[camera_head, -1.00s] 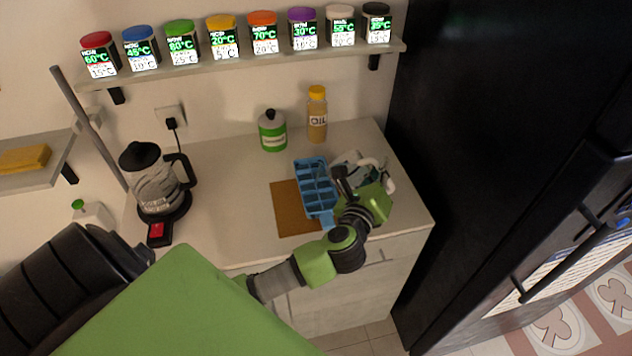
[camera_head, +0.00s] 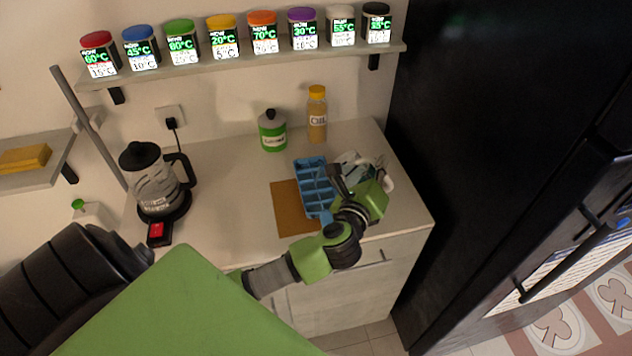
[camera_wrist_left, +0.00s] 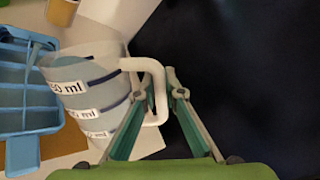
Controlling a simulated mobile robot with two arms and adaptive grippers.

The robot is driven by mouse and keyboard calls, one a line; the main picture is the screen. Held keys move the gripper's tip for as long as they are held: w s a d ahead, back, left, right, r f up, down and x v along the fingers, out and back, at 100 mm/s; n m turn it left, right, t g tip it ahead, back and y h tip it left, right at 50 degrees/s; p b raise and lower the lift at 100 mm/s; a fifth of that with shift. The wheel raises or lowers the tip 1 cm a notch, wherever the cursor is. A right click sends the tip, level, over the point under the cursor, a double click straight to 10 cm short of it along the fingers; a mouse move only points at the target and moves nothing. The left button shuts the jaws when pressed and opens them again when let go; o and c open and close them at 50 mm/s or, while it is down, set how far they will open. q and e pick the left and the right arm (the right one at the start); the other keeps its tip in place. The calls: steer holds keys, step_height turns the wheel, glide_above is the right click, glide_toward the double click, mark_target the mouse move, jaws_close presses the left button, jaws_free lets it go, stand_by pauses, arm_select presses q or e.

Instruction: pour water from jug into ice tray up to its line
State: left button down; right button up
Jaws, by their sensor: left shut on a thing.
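The blue ice tray (camera_head: 316,198) lies on a brown board (camera_head: 286,212) on the counter; part of it shows at the left edge of the left wrist view (camera_wrist_left: 12,92). The clear jug (camera_wrist_left: 92,72), with white ml labels and a white handle, is tipped with its rim toward the tray. A pale bluish streak runs from its rim over the tray compartments. My left gripper (camera_wrist_left: 163,92) is shut on the jug handle, at the tray's right in the head view (camera_head: 358,185). The water level and tray line are unclear. My right gripper is not in view.
A kettle (camera_head: 155,185) stands at the counter's left. A green canister (camera_head: 272,132) and an oil bottle (camera_head: 317,118) stand behind the tray. A dark fridge (camera_head: 470,120) rises at the right.

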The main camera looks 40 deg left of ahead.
arm_select(q)
steer(key=shift+a+r+n, duration=0.2)
steer(key=shift+a+n, duration=0.15)
steer(key=shift+n, duration=0.05)
stand_by(1.5)
